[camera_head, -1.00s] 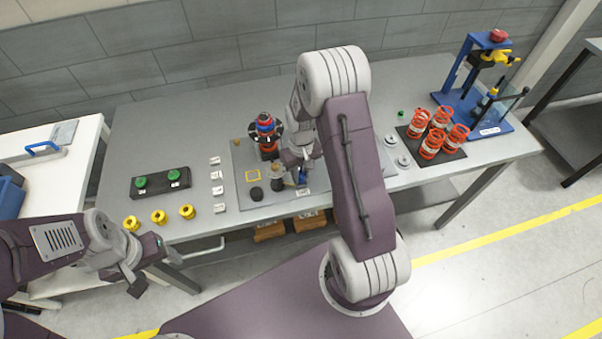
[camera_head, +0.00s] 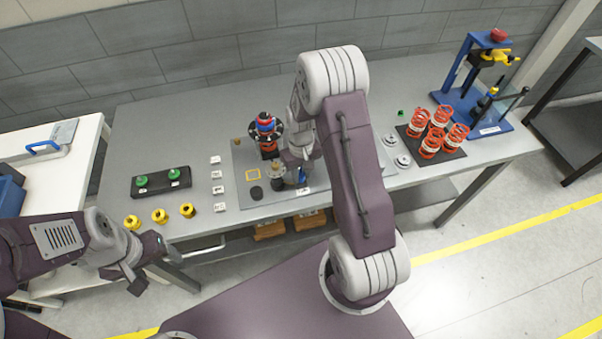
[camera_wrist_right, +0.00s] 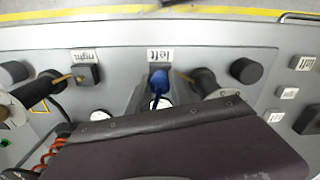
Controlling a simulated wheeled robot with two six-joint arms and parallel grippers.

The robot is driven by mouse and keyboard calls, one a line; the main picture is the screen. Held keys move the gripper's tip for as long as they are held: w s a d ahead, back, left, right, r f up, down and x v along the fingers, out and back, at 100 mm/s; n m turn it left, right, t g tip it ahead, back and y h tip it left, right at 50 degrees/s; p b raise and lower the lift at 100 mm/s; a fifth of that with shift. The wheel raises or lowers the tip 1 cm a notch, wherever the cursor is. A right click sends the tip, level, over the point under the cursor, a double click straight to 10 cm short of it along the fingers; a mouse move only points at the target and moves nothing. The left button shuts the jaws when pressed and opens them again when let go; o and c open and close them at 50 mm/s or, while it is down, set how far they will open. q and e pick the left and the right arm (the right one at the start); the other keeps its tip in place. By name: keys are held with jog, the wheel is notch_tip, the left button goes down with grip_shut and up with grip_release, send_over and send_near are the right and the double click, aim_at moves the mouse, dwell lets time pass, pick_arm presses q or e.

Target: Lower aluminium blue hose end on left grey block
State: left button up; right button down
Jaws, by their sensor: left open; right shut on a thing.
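My right gripper (camera_head: 300,166) is at the middle of the bench, largely hidden by my own arm in the head view. It is shut on the blue hose end (camera_wrist_right: 159,82), which stands just behind the label reading "left" (camera_wrist_right: 160,55) in the right wrist view. The blue part also shows in the head view (camera_head: 302,175). The left grey block is hidden beneath it, and I cannot tell whether they touch. A dark grey block (camera_wrist_right: 88,74) stands by the label reading "right" (camera_wrist_right: 85,56). My left gripper (camera_head: 155,271) is open and empty off the bench's front left.
Dark cylinders with tan rods (camera_wrist_right: 208,82) (camera_wrist_right: 36,94) stand on both sides. A black round piece (camera_wrist_right: 246,70) lies on the grey plate. Yellow parts (camera_head: 159,215), green knobs (camera_head: 174,174) and white labels (camera_head: 217,175) are on the left. Orange springs (camera_head: 431,144) are right.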

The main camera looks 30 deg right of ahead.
jog(key=shift+f, duration=0.15)
jog(key=c, duration=1.1)
grip_release()
notch_tip(320, 180, up, 7)
jog(key=p, duration=0.6)
